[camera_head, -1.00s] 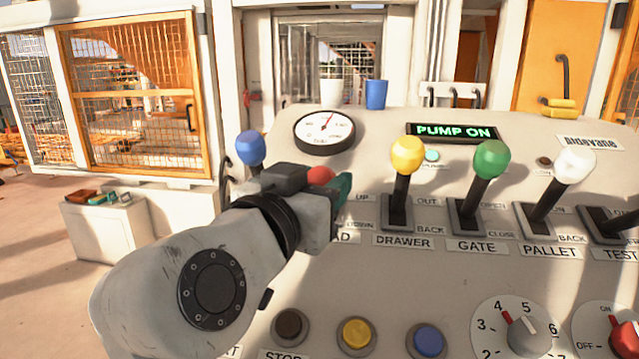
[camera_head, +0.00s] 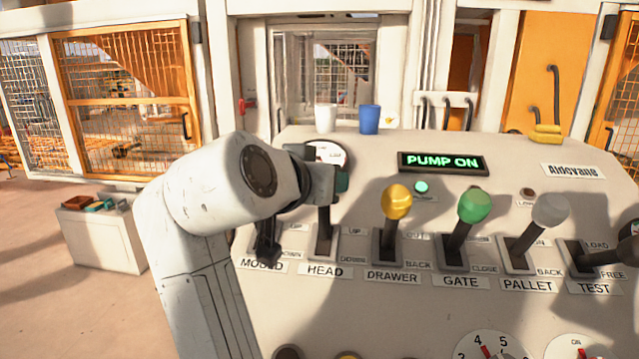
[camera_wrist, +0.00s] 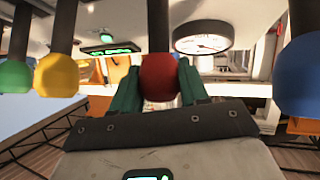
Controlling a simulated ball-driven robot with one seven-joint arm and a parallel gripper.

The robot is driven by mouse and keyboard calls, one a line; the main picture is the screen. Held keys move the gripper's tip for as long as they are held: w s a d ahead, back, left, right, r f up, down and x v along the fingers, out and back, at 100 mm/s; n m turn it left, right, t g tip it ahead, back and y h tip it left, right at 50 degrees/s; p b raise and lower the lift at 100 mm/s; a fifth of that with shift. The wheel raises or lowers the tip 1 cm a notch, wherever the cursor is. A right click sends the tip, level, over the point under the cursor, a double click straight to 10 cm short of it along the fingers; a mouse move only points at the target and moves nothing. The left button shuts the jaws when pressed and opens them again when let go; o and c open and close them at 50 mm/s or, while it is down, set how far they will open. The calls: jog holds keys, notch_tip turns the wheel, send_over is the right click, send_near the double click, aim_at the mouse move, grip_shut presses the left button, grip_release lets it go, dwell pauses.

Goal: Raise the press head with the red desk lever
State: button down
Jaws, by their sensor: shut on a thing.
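The red lever knob (camera_wrist: 160,80) sits between the green fingers of my gripper (camera_wrist: 160,88) in the wrist view, and the gripper is shut on it. In the head view my gripper (camera_head: 338,182) is above the HEAD label (camera_head: 324,271), and the red knob is hidden behind it. The dark shaft of the HEAD lever (camera_head: 324,232) shows below the gripper, standing nearly upright in its slot. The press head itself cannot be made out.
The yellow DRAWER lever (camera_head: 396,202), green GATE lever (camera_head: 474,207) and white PALLET lever (camera_head: 550,210) stand to the right. The blue knob (camera_wrist: 298,77) is close beside my gripper. The lit sign (camera_head: 443,162) reads PUMP ON. A gauge (camera_wrist: 203,38) lies behind.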

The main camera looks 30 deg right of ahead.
jog(key=shift+w+d+r+y, duration=0.2)
jog(key=shift+w+r+y, duration=0.1)
jog(key=shift+w, duration=0.05)
jog(key=shift+w+d+p, duration=0.4)
jog(key=shift+w, duration=0.2)
jog(key=c, duration=0.6)
grip_release()
jog(key=shift+d, duration=0.1)
jog(key=shift+f, duration=0.1)
jog(key=b+v, duration=0.2)
jog(key=v, duration=0.8)
jog(key=shift+s+a+r, duration=0.1)
jog(key=shift+a+r, duration=0.1)
jog(key=shift+a, duration=0.15)
dwell(1.0)
